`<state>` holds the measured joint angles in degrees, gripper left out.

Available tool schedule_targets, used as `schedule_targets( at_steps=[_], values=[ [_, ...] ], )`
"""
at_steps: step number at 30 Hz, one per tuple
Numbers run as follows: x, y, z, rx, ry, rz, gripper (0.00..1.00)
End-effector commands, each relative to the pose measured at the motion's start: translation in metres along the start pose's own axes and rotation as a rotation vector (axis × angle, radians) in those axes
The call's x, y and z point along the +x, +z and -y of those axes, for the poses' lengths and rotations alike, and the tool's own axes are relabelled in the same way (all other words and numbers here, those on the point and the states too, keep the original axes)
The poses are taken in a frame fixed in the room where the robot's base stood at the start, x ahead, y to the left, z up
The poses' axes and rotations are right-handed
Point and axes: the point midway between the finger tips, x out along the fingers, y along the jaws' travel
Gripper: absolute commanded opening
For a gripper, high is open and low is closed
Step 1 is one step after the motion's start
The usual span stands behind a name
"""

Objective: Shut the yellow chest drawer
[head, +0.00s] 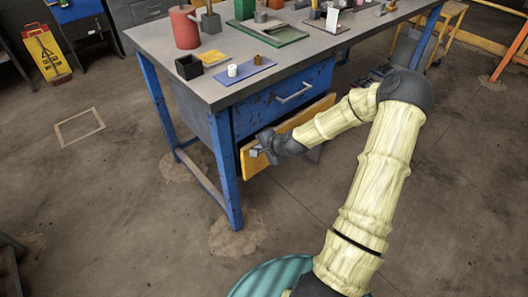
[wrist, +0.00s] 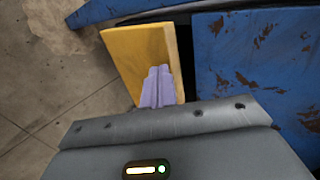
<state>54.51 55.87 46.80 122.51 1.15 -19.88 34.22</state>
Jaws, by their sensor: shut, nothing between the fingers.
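The yellow drawer (head: 289,131) is under the blue drawer of the workbench, and its front stands out from the bench, so it is partly open. In the wrist view the yellow drawer front (wrist: 138,62) shows at the upper left, apart from the blue panel. My gripper (head: 256,153) is at the left part of the yellow front. In the wrist view my gripper (wrist: 158,82) is shut and empty, its fingertips overlapping the yellow front; I cannot tell if they touch it.
The blue drawer (head: 268,106) above looks shut. The workbench top (head: 225,87) carries a red can (head: 184,27), a black box (head: 189,67), a blue tray (head: 262,70) and other items. A blue leg (head: 226,175) stands left of the yellow front. Floor in front is clear.

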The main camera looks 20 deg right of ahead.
Motion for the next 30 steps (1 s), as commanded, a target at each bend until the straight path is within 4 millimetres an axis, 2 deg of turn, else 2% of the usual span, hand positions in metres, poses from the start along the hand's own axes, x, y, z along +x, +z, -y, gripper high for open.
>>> schedule_targets(
  at_steps=[8, 19, 30],
  values=[
    [0.001, 0.000, 0.001, -0.001, 0.000, 0.000, 0.00],
    [0.032, 0.000, 0.031, -0.002, 0.000, 0.001, 0.00],
    [0.037, 0.002, 0.036, -0.004, -0.006, 0.000, 0.00]
  ],
)
